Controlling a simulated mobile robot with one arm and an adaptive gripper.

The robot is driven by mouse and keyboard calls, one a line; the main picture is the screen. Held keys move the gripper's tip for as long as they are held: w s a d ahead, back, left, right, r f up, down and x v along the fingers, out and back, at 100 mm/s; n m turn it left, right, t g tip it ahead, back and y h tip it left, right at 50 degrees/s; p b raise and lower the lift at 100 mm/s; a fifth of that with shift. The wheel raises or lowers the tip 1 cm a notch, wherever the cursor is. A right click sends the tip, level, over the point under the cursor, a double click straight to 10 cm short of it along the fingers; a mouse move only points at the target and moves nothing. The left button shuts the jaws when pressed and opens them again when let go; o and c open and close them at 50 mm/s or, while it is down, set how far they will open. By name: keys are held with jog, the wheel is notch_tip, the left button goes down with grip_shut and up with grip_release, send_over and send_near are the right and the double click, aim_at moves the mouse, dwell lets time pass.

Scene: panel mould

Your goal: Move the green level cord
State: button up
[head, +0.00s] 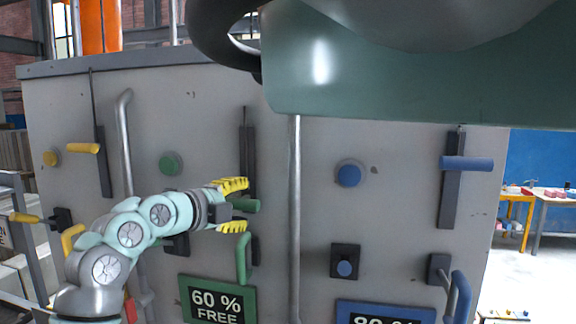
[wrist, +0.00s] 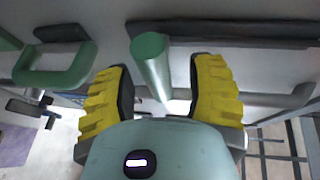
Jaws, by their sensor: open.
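The green level cord shows as a green bar handle (head: 246,205) on a dark vertical slot (head: 247,150) in the grey panel, left of centre in the head view. My gripper (head: 233,206) is open at this handle, with one yellow finger above it and one below. In the wrist view the green handle (wrist: 151,62) lies between the two yellow fingers of my gripper (wrist: 162,85). A gap shows on each side of it. The fingers are not closed on it. My gripper hides part of the handle in the head view.
Close by are a green knob (head: 171,163), a green lever (head: 242,258) and a green "60 % FREE" sign (head: 217,300). A vertical pipe (head: 295,200) stands to the right. Blue controls (head: 467,163) and yellow controls (head: 83,148) are farther off. Another pipe (head: 124,150) runs on the left.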

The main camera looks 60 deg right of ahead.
jog(key=shift+d+f, duration=0.15)
jog(key=shift+d, duration=0.15)
jog(key=shift+o, duration=0.4)
grip_shut()
